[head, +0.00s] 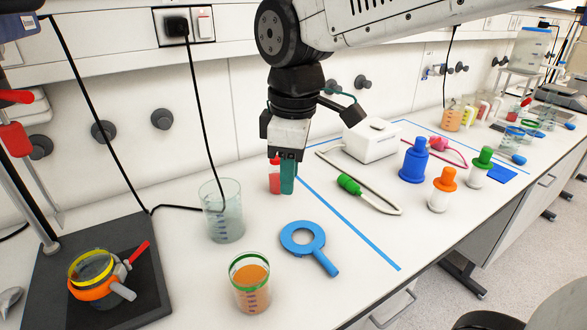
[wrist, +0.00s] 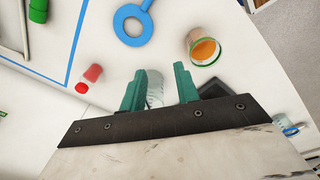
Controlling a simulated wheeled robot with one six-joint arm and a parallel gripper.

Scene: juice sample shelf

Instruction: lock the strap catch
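A glass jar with a yellow rim (head: 76,268) stands on a black stand base (head: 146,262) at the lower left of the head view. An orange strap (head: 88,293) goes around it. A red lever (head: 139,251) sticks out up and to the right from the strap's fitting, and a grey handle (head: 123,291) sticks out below it. I take the red lever to be part of the catch. My gripper (head: 288,182) hangs over the bench, well to the right of the jar. In the wrist view its teal fingers (wrist: 160,70) are apart, with nothing held.
A red-capped vial (head: 275,178) stands close to the gripper. Black cables (head: 196,120) hang at the wall.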

